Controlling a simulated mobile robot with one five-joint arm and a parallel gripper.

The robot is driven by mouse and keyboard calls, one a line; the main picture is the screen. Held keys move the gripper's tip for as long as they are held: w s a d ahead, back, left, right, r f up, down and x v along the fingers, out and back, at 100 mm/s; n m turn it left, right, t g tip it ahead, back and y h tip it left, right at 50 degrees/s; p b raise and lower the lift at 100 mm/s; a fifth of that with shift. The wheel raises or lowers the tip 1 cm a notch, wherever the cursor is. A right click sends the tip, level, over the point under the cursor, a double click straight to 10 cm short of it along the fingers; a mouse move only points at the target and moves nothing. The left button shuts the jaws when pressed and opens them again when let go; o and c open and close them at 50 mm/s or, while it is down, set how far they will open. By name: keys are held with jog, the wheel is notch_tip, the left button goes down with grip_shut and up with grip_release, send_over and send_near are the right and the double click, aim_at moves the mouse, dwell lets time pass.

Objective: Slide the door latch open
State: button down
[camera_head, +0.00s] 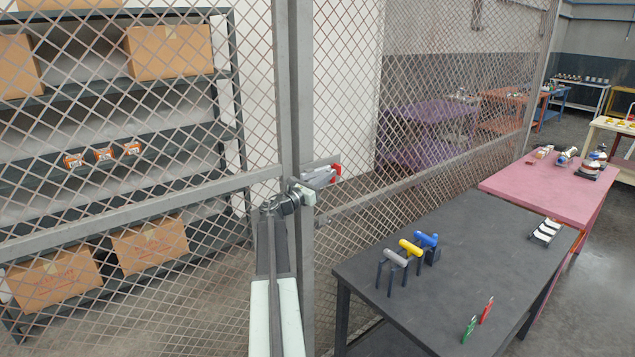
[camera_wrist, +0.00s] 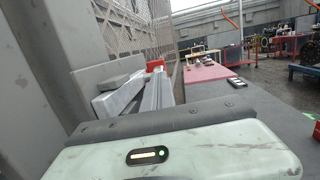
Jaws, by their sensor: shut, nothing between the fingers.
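The door latch (camera_head: 322,176) is a grey sliding bar with a red end, mounted at the upright posts of the mesh door (camera_head: 288,90). My gripper (camera_head: 303,192) is at the latch, close to its left end, with its fingers shut and nothing held. In the wrist view the latch's grey bars (camera_wrist: 150,95) lie just beyond my gripper's pale green and dark body, with the red end (camera_wrist: 155,65) farther off. I cannot tell whether my fingers touch the latch. My gripper hides part of the latch's near end.
A dark table (camera_head: 455,265) with coloured-handled tools stands right of the door, with a pink table (camera_head: 550,190) behind it. Behind the mesh is a shelf (camera_head: 110,95) with cardboard boxes. The mesh fence (camera_head: 450,110) continues to the right.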

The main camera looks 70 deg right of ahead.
jog(key=shift+d+r, duration=0.1)
jog(key=b+v, duration=0.2)
jog(key=v, duration=1.2)
